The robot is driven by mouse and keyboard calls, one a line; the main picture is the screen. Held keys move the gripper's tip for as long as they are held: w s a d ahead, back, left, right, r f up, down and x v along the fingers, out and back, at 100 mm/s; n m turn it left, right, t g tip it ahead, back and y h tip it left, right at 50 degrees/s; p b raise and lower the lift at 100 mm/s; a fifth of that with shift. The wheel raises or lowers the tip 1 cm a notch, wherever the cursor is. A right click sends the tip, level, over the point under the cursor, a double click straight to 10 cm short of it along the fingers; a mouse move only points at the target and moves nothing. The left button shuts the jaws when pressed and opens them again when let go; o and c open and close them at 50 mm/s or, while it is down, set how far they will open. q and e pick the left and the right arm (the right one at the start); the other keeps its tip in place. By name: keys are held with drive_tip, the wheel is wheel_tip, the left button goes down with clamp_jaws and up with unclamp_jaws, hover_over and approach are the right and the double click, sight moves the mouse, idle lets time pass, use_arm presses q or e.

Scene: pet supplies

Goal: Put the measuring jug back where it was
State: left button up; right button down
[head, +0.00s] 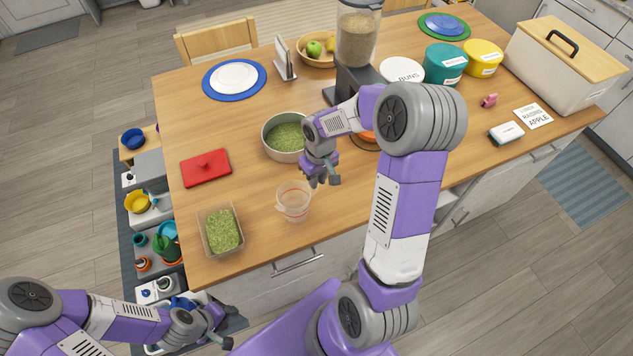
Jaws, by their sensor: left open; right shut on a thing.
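The measuring jug (292,203) is clear with red markings. It stands upright at or just above the wooden table (370,215), near the front edge; I cannot tell whether its base touches the wood. My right gripper (318,182) is shut on the jug at its upper right side; the handle is hard to make out. My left gripper (222,327) is open and empty, low in front of the table, well apart from the jug.
A clear box of green pellets (221,231) stands left of the jug. A pot of green pellets (285,138) and a red lid (206,167) lie behind. A food dispenser (356,40) stands farther back. My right arm covers part of the table's right half.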

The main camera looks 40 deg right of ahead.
drive_tip(key=shift+f, duration=1)
drive_tip(key=c, duration=1.5)
unclamp_jaws()
drive_tip(key=shift+f, duration=0.2)
drive_tip(key=o, duration=0.4)
drive_tip(key=shift+w, duration=0.1)
drive_tip(key=shift+o, duration=0.2)
drive_tip(key=shift+r, duration=0.1)
drive_tip(key=shift+r, duration=0.5)
drive_tip(key=r, duration=0.7)
drive_tip(key=r+p, duration=0.1)
drive_tip(key=r, duration=0.3)
drive_tip(key=shift+d+r, duration=0.15)
drive_tip(key=shift+d, duration=0.15)
